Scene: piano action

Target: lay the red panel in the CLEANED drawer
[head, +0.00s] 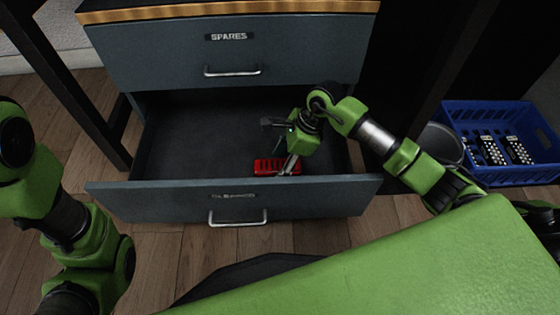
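The red panel (270,166) lies inside the open lower drawer (170,199), just behind its front wall, which is labelled CLEANED. The front wall may hide the panel's lower edge. My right gripper (279,147) reaches down into this drawer from the right. Its fingers look spread, with one dark finger pointing left and a silver finger down beside the panel's right end. I cannot tell whether that finger touches the panel. My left arm is at the left edge, and its gripper is out of view.
The SPARES drawer (150,55) above is shut. The lower drawer's floor is bare to the left of the panel. A blue crate (520,176) with black-and-white items stands on the floor at the right, next to a dark round container (447,139).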

